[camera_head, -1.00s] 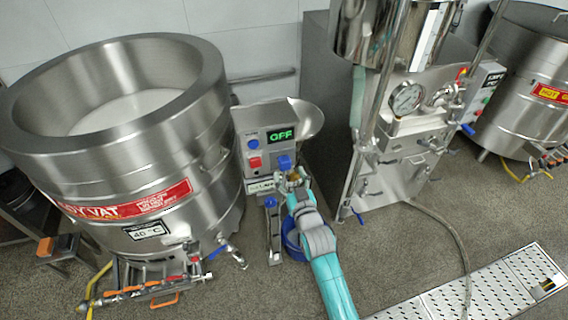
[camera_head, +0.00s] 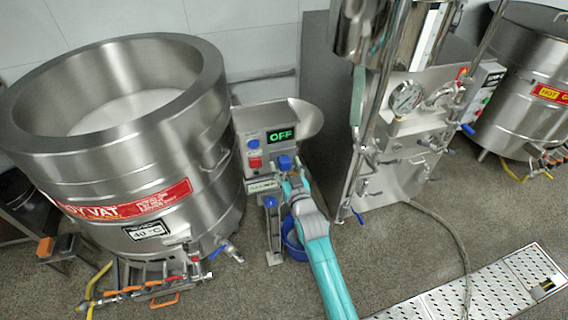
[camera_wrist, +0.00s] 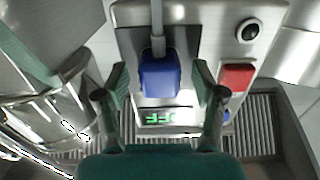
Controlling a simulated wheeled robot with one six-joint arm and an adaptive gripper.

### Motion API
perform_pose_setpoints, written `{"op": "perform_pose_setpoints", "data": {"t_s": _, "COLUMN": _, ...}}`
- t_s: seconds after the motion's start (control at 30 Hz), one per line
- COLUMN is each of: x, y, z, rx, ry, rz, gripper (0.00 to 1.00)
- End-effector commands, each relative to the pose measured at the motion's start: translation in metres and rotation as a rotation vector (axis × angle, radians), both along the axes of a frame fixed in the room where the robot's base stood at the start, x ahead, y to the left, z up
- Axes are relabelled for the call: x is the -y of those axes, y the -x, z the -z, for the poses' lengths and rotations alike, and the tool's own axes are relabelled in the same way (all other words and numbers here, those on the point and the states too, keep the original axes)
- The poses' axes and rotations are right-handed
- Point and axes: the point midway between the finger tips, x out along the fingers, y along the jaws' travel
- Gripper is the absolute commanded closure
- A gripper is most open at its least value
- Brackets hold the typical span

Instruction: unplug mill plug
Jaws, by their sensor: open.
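The blue mill plug (camera_head: 285,162) sits in the front of the grey control box (camera_head: 267,140), below a green display reading OFF. In the wrist view the plug (camera_wrist: 158,75) has a grey cable running from it. My gripper (camera_wrist: 159,80) is open, with one finger on each side of the plug and visible gaps between. In the head view my gripper (camera_head: 287,177) is just in front of the plug, and my arm partly hides the box's lower front. The display (camera_wrist: 166,117) appears upside down in the wrist view.
A red button (camera_head: 255,162) and a blue button (camera_head: 253,144) sit left of the plug. A large steel vat (camera_head: 120,160) stands close on the left. The steel machine with a gauge (camera_head: 406,96) stands on the right. A blue container (camera_head: 296,245) is below my arm.

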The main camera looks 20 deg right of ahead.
Motion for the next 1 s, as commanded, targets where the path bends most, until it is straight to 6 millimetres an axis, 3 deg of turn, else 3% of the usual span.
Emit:
{"op": "perform_pose_setpoints", "data": {"t_s": 0.47, "x": 0.0000, "y": 0.0002, "z": 0.0000, "rx": 0.000, "ry": 0.000, "rz": 0.000, "gripper": 0.31}}
{"op": "perform_pose_setpoints", "data": {"t_s": 0.73, "x": 0.0000, "y": 0.0001, "z": 0.0000, "rx": 0.000, "ry": 0.000, "rz": 0.000, "gripper": 0.96}}
{"op": "perform_pose_setpoints", "data": {"t_s": 0.77, "x": 0.0000, "y": 0.0001, "z": 0.0000, "rx": 0.000, "ry": 0.000, "rz": 0.000, "gripper": 1.00}}
{"op": "perform_pose_setpoints", "data": {"t_s": 1.0, "x": 0.0000, "y": 0.0026, "z": 0.0002, "rx": 0.000, "ry": 0.000, "rz": 0.000, "gripper": 1.00}}
